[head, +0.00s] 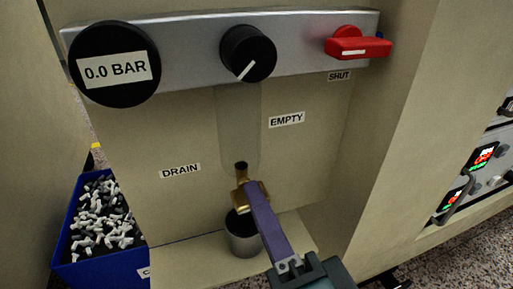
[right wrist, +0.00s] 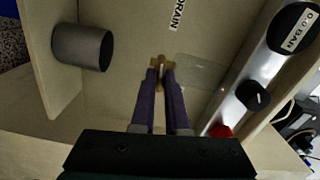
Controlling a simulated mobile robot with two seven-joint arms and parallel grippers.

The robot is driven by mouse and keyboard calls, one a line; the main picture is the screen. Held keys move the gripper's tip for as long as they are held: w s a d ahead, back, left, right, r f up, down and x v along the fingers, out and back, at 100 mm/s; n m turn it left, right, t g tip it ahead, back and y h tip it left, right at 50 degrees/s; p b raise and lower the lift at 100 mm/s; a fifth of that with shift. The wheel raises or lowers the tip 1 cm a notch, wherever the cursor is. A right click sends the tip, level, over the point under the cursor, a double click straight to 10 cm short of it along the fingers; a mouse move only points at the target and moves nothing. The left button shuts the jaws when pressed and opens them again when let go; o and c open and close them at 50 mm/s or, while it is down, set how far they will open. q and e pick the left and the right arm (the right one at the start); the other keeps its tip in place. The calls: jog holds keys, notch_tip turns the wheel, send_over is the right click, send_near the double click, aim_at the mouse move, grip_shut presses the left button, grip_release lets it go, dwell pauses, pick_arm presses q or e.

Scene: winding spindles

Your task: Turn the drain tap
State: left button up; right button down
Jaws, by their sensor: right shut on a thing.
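The brass drain tap (head: 243,184) sticks out of the beige panel below a clear tube (head: 238,130), right of the "DRAIN" label (head: 180,170). My right gripper (head: 258,196) reaches up from the lower right, with its purple fingers shut on the tap. In the right wrist view the tap (right wrist: 160,61) shows between the fingertips (right wrist: 161,74), which hide part of it. A grey metal cup (head: 243,238) stands on the ledge under the tap, and it also shows in the right wrist view (right wrist: 82,47). My left gripper is not in view.
Above are a gauge (head: 114,64) reading "0.0 BAR", a black knob (head: 248,54) and a red handle (head: 358,46) over a "SHUT" label. A blue bin (head: 75,270) of white and black pieces stands at left. A beige side wall (head: 410,130) rises at right.

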jog(key=shift+f+m, duration=0.1)
jog(key=shift+m, duration=0.7)
jog(key=c, duration=0.9)
grip_release()
jog(key=p+v, duration=0.2)
jog(key=v, duration=0.8)
